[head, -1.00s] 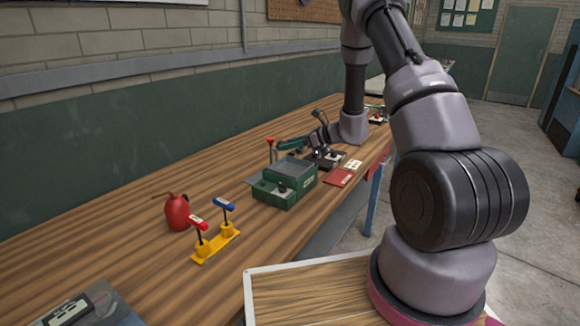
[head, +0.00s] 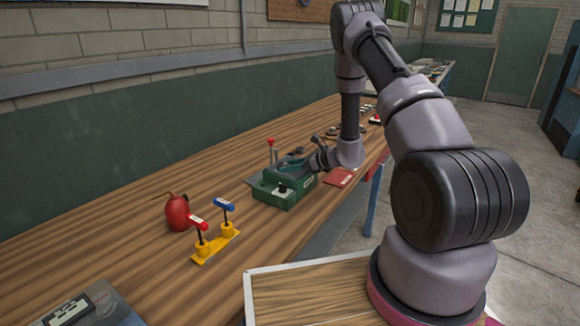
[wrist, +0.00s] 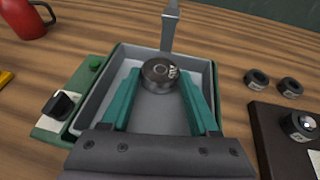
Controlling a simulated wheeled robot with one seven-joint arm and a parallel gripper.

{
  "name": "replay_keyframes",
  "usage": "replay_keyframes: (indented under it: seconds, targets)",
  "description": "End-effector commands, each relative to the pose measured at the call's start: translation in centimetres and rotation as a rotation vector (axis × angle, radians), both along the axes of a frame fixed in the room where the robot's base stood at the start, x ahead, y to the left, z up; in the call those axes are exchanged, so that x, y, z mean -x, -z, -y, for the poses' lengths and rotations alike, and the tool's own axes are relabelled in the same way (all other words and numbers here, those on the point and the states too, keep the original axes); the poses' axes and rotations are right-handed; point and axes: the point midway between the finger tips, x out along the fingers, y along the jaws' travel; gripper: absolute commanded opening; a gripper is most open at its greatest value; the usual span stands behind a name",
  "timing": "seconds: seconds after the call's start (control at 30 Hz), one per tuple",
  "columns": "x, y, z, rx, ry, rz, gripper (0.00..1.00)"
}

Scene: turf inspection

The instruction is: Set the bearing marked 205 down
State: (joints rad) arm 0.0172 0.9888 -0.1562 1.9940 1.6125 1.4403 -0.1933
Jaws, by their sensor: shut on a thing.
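A dark round bearing (wrist: 158,77) with a pale marking on its side sits between the teal fingertips of my gripper (wrist: 160,82) in the wrist view. The marking is too small to read surely. My gripper is shut on it, over the grey tray (wrist: 205,72) on top of a green box. I cannot tell whether the bearing touches the tray floor. In the head view my gripper (head: 291,164) is low over the green box (head: 290,199), and the bearing cannot be made out there.
Two loose dark rings (wrist: 273,82) lie right of the tray, beside a dark block (wrist: 270,135) holding another ring. A black knob (wrist: 60,104) is on the green box's left.

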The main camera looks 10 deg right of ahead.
Motion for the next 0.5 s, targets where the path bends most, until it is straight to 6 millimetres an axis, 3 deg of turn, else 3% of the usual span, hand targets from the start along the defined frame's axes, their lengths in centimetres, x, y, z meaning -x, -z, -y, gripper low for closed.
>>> replay_keyframes:
  seconds: [0.03,0.1,0.5]
  targets:
    - [-0.01,0.09,0.01,0.0,0.0,0.0,0.69]
    - [-0.01,0.05,0.01,0.0,0.0,0.0,0.91]
    - [0.18,-0.42,0.32,-0.001,0.002,-0.001,0.91]
